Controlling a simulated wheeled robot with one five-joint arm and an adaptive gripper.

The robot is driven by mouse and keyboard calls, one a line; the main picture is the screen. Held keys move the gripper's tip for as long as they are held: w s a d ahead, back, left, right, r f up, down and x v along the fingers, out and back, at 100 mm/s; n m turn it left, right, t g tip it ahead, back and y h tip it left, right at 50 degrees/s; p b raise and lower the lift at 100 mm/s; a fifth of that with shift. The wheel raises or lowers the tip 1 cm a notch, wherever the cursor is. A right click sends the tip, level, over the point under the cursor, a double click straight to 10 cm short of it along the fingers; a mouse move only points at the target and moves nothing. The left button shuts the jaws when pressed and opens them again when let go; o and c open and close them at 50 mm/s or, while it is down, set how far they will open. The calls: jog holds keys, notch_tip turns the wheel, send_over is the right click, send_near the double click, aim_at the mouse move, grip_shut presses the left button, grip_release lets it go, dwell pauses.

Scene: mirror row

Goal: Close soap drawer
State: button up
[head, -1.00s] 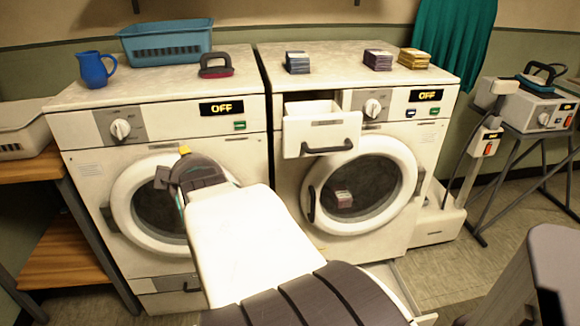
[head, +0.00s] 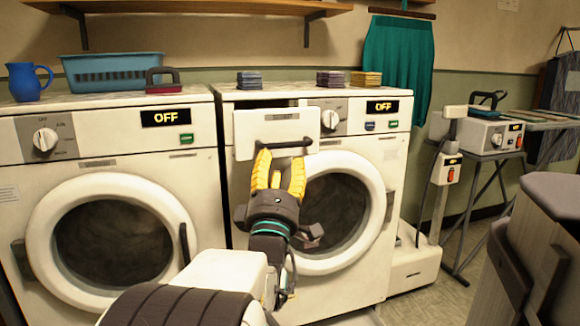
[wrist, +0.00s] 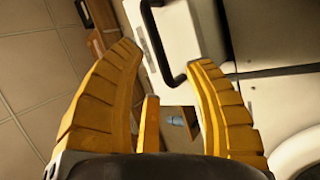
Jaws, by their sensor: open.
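The soap drawer (head: 258,128) of the right washer is pulled out at its upper left, with a dark gap above its white front. Its black bar handle (head: 283,144) runs across the lower part of the front. My gripper (head: 280,158) is open, with its yellow fingers pointing up at the handle from just below. In the wrist view, the drawer front (wrist: 190,30) and the handle (wrist: 158,45) show ahead of and between the spread fingertips of my gripper (wrist: 165,55). I cannot tell whether the fingers touch the handle.
The right washer's round door (head: 372,195) is shut behind my gripper. The left washer (head: 110,165) stands close beside it. Folded stacks (head: 330,79) lie on top of the right washer. A grey bulky object (head: 545,240) stands at the near right.

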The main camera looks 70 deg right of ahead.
aim_at(291, 144)
jog(key=shift+g+h, duration=0.3)
jog(key=shift+g, duration=0.1)
jog(key=shift+s+d+b+x, duration=0.15)
jog(key=shift+s+x, duration=0.1)
jog(key=shift+x, duration=0.9)
jog(key=shift+s+b+x, duration=0.1)
jog(key=shift+s+x, duration=0.15)
jog(key=shift+x, duration=0.9)
jog(key=shift+s+d+b+x, duration=0.15)
jog(key=shift+s+x, duration=0.1)
jog(key=shift+x, duration=0.9)
jog(key=shift+a+f, duration=0.1)
grip_shut()
